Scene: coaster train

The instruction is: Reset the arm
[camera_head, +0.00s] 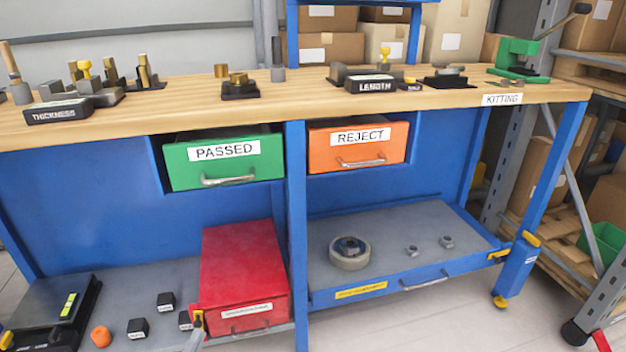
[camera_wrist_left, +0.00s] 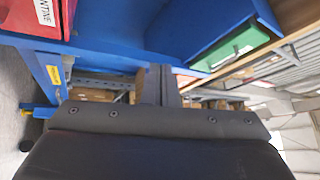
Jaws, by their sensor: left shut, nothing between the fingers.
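My left gripper (camera_wrist_left: 160,85) shows in the left wrist view as a dark body with two dark fingers together at the middle. Nothing shows between them. The bench shows tilted behind it, with the red box (camera_wrist_left: 20,15) at upper left and the green drawer (camera_wrist_left: 235,48) at upper right. I cannot make out the gripper clearly in the head view. My right gripper is in neither view.
The wooden bench top (camera_head: 310,88) carries gauges and fixtures. Below are the green PASSED drawer (camera_head: 222,172), orange REJECT drawer (camera_head: 358,148), red box (camera_head: 240,265) and grey lower tray (camera_head: 400,235) with a ring and two nuts. Shelving (camera_head: 500,150) stands right.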

